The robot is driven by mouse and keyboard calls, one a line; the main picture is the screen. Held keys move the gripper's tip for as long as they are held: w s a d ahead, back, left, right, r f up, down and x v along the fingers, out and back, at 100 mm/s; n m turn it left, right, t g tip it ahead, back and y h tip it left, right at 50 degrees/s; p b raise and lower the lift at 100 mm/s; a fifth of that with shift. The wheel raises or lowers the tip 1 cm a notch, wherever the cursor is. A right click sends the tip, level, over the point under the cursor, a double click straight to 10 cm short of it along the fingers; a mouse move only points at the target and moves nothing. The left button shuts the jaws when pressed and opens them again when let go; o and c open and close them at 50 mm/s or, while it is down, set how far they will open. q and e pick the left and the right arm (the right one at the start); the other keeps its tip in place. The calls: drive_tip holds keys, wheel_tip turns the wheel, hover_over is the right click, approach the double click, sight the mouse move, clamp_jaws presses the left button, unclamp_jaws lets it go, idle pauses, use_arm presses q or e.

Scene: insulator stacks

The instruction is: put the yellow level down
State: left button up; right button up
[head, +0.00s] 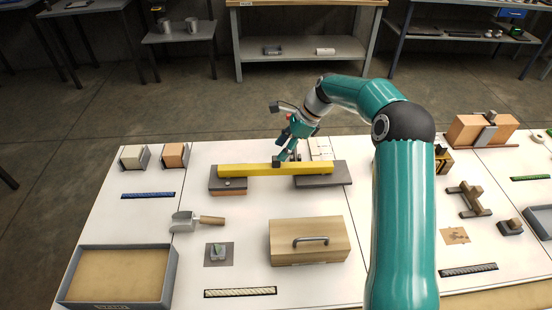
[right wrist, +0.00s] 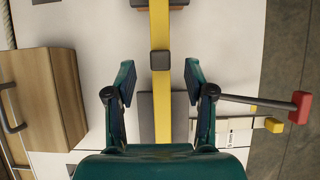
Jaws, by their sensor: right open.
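The yellow level (head: 265,170) lies across two dark slabs, bridging the gap between them. Its left end rests over the left slab (head: 228,187), which has a brown block under it, and its right part over the right slab (head: 338,176). My right gripper (head: 287,158) is above the level. In the right wrist view the open gripper (right wrist: 158,82) has one finger on either side of the yellow level (right wrist: 160,25), with space between fingers and bar. A dark square piece (right wrist: 160,60) sits on the bar. My left gripper is not in view.
A wooden box with a handle (head: 310,242) stands in front of the level. A scoop (head: 190,221) lies to the left and a shallow tray (head: 170,282) at front left. In the right wrist view a red-ended rod (right wrist: 300,107) is beside the gripper.

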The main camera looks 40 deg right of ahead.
drive_tip(key=v, duration=0.5)
drive_tip(key=shift+d+r, duration=0.1)
idle(0.4)
